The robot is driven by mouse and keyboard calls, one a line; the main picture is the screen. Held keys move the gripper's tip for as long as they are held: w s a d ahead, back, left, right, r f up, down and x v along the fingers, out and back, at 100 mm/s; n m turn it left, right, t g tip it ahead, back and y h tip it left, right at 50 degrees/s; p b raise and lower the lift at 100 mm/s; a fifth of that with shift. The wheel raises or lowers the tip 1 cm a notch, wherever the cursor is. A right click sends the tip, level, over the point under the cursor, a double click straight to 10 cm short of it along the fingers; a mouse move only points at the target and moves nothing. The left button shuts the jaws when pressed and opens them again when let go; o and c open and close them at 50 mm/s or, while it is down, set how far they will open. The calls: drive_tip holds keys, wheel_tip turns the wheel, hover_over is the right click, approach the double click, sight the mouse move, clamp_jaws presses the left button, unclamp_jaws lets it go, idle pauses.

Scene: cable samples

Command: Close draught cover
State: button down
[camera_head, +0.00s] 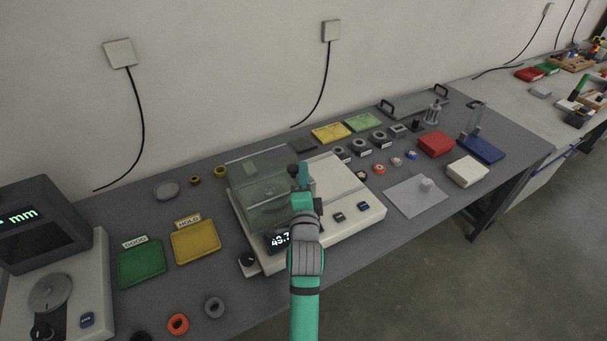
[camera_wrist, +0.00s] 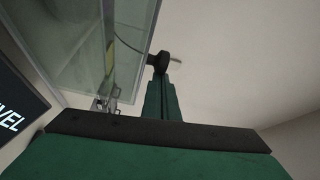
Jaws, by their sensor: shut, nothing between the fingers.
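The clear draught cover (camera_head: 252,208) stands over the left part of the white balance (camera_head: 352,212), and a round pan shows through it. The bare right part of the balance top lies outside the cover. The cover's glass panel fills the left of the wrist view (camera_wrist: 75,40). A dark knob (camera_wrist: 157,62) is at the cover's right side. My gripper (camera_head: 301,180) is at this side with its green fingers together and empty. In the wrist view, the fingertips (camera_wrist: 162,82) are right by the knob; I cannot tell whether they touch it. My arm partly hides the balance display.
Green (camera_head: 141,263) and yellow (camera_head: 196,241) trays lie left of the balance. A grey sheet (camera_head: 414,199), a red box (camera_head: 436,144) and a white box (camera_head: 467,171) lie to the right. Several small rings stand behind. The table's front edge is near my arm.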

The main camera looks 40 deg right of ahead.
drive_tip(key=s+a, duration=0.3)
drive_tip(key=s, duration=0.6)
drive_tip(key=shift+a, duration=0.2)
drive_tip(key=s+a+f+n+y, duration=0.2)
drive_tip(key=a+f+n, duration=0.2)
drive_tip(key=a, duration=0.3)
drive_tip(key=s+a+f+n+t+y, duration=0.1)
drive_tip(key=s+a+f+n+y, duration=0.1)
drive_tip(key=a+f+n, duration=0.3)
drive_tip(key=s+a+f+n+t+y, duration=0.1)
drive_tip(key=s+a+f+n+y, duration=0.2)
drive_tip(key=a, duration=0.5)
drive_tip(key=shift+s+a+f+n, duration=0.2)
drive_tip(key=shift+f+n, duration=0.15)
drive_tip(key=shift+n, duration=0.3)
drive_tip(key=shift+s+a+f+n, duration=0.1)
drive_tip(key=shift+s+f+n, duration=0.2)
drive_tip(key=shift+n, duration=0.35)
drive_tip(key=s+a+f+n+y, duration=0.1)
drive_tip(key=s+a+n+y, duration=0.1)
drive_tip(key=s+a+n, duration=0.3)
drive_tip(key=s+a+f+n+y, duration=0.1)
drive_tip(key=s+a+n+y, duration=0.2)
drive_tip(key=s+a, duration=0.9)
drive_tip(key=shift+s+a+f+n, duration=0.25)
drive_tip(key=shift+a+n, duration=0.3)
drive_tip(key=shift+n, duration=0.45)
